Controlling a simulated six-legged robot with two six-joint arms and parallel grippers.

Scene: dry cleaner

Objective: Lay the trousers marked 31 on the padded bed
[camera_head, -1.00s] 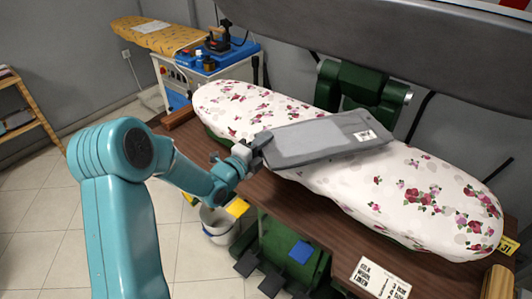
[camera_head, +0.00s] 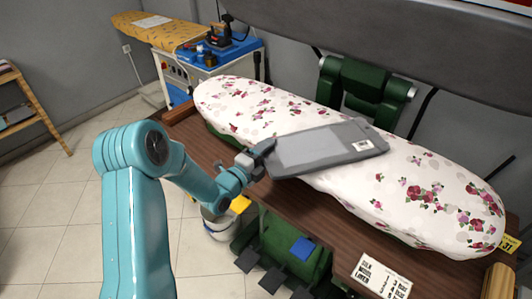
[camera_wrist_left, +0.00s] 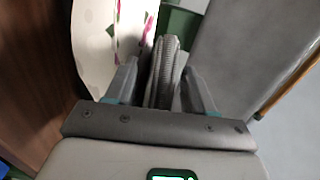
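The folded grey trousers (camera_head: 318,151) with a small white tag are over the middle of the padded bed (camera_head: 425,195), which has a white cover with pink flowers. The number on the tag is too small to read. My left gripper (camera_head: 262,155) is shut on the left end of the trousers. The left wrist view shows the grey folded cloth (camera_wrist_left: 163,75) between the two fingers. I cannot tell whether the trousers touch the bed or hang just above it. My right gripper is not in view.
The press's grey upper plate (camera_head: 400,45) is raised behind the bed. A brown wooden table (camera_head: 290,205) surrounds the bed, with a printed card (camera_head: 382,278) at its front and a yellow 31 label (camera_head: 509,243) at right. A white bucket (camera_head: 218,222) stands on the floor.

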